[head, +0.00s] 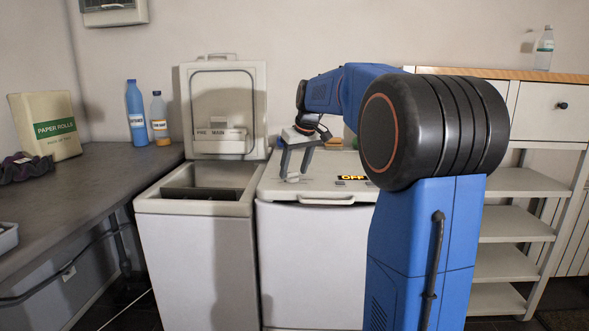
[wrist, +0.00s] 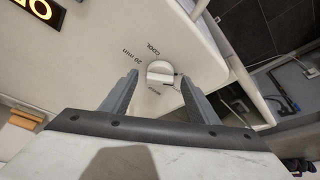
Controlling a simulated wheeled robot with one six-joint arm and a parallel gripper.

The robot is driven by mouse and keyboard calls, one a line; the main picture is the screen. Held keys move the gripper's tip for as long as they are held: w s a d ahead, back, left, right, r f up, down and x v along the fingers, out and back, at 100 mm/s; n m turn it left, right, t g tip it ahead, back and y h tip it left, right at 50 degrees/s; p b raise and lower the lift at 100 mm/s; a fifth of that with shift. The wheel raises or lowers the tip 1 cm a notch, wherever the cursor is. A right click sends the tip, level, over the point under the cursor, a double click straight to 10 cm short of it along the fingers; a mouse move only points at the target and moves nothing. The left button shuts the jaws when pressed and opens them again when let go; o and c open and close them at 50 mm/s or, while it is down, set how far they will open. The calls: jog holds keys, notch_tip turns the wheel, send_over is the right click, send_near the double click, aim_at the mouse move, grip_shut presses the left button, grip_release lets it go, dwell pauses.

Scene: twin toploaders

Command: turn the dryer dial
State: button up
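The dryer (head: 310,238) is the white closed machine right of the open washer in the head view. The dial (wrist: 160,70) is a round pale knob with a raised grip bar, among labels COOL, 20 min and one I cannot read. My gripper (wrist: 159,77) is open, with one finger on each side of the dial and visible gaps. I cannot tell its height above the panel.
The open washer (head: 195,207) stands left of the dryer, its lid (head: 222,80) raised. A dark counter (head: 100,185) at the left holds two bottles and a paper rolls box (head: 45,125). White shelves (head: 515,225) stand at the right. My arm hides the dryer's right side.

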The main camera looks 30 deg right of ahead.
jog(key=shift+r, duration=0.1)
jog(key=v, duration=1.7)
jog(key=shift+s, duration=0.15)
jog(key=shift+a, duration=0.1)
jog(key=s+a+f, duration=0.6)
jog(key=s+f, duration=0.4)
jog(key=f, duration=0.1)
jog(key=s+a+f, duration=0.7)
jog(key=s+f, duration=0.4)
jog(key=s+a+f, duration=0.6)
jog(key=s+f, duration=0.5)
jog(key=shift+a+f, duration=0.25)
jog(key=shift+f, duration=0.15)
jog(key=shift+s, duration=0.1)
